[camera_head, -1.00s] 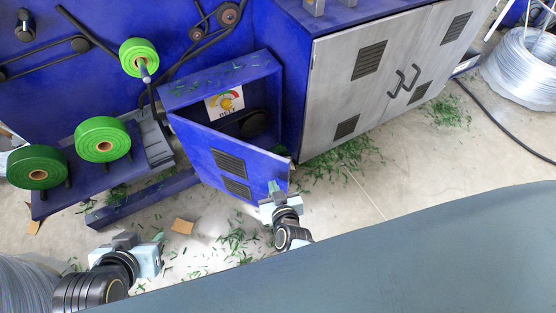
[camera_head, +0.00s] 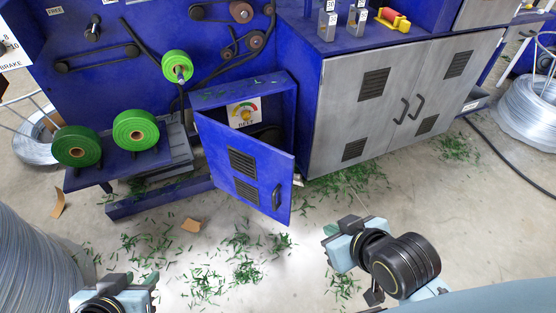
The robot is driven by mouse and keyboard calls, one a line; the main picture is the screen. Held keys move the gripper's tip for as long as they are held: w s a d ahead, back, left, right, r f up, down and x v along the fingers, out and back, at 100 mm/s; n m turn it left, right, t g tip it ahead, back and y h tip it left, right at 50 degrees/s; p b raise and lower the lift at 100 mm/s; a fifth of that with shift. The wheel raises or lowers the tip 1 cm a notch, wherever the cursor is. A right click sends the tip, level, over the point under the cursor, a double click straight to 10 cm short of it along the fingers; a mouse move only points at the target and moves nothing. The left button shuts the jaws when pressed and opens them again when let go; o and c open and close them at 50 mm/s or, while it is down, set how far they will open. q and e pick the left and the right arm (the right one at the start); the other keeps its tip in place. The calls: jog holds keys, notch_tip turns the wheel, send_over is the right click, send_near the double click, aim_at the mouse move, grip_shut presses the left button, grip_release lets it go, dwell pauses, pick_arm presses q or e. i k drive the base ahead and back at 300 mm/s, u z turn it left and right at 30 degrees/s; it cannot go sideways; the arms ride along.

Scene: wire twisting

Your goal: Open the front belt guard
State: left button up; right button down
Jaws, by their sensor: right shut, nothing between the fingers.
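The blue front belt guard door (camera_head: 243,166) stands swung open, with two dark vents and a dark handle (camera_head: 277,196) near its free edge. Behind it the guard box (camera_head: 285,100) shows a dial label (camera_head: 244,112) and a dark interior partly hidden by the door. My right gripper (camera_head: 333,241) is shut and empty, to the right of and below the door, apart from it. My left gripper (camera_head: 113,281) is at the bottom left, far from the door; its fingers are too unclear to tell open or shut.
A grey double-door cabinet (camera_head: 388,106) stands right of the guard. Green rolls (camera_head: 136,130) sit on a shelf at the left. Green scraps (camera_head: 235,262) litter the floor. Wire coils stand at the far right (camera_head: 531,108) and lower left (camera_head: 32,265).

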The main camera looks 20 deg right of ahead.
aim_at(258, 174)
jog(key=u, duration=0.5)
jog(key=k, duration=1.1)
jog(key=z, duration=0.35)
jog(key=i, duration=0.7)
jog(key=z, duration=0.55)
jog(key=i, duration=1.1)
jog(key=u, duration=0.6)
